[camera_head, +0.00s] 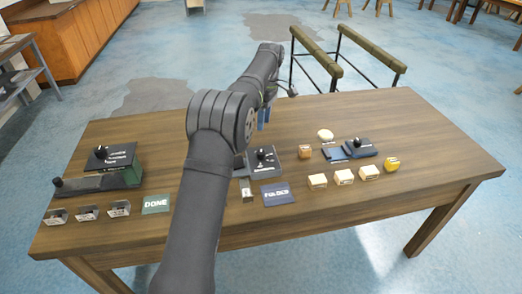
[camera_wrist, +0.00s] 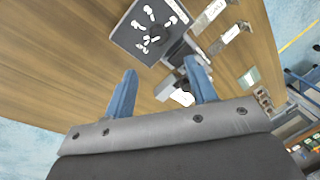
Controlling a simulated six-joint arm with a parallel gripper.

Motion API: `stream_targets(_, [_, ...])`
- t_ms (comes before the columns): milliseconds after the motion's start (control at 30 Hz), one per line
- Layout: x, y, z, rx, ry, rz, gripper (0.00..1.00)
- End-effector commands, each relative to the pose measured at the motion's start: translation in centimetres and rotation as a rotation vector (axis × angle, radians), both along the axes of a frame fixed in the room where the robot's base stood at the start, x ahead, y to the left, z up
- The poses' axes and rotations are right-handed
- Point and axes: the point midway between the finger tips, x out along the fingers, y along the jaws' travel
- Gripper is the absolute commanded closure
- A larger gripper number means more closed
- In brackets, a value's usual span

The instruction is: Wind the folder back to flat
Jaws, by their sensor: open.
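I cannot tell for sure which unit is the folder. A grey unit with a dark top and a black knob (camera_head: 261,155) stands mid-table, partly hidden by my arm. Another unit (camera_head: 108,158) on the left has a dark lettered panel, a green side and black knobs. My gripper (camera_head: 263,120) is above the middle unit, its blue fingers pointing down and largely hidden by my arm. In the wrist view my gripper (camera_wrist: 163,78) is open, with a dark panel with white marks (camera_wrist: 150,28) beyond its fingertips. A whitish piece (camera_wrist: 183,97) shows beside the right finger; I see no grip on it.
A blue lettered plate (camera_head: 277,193) lies in front of the middle unit. A green DONE plate (camera_head: 156,203) and grey blocks (camera_head: 88,212) lie front left.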

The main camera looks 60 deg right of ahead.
Motion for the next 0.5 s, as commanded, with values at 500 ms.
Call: stream_targets(500, [-0.2, 1.5, 3.6, -0.141, 0.137, -1.054, 0.48])
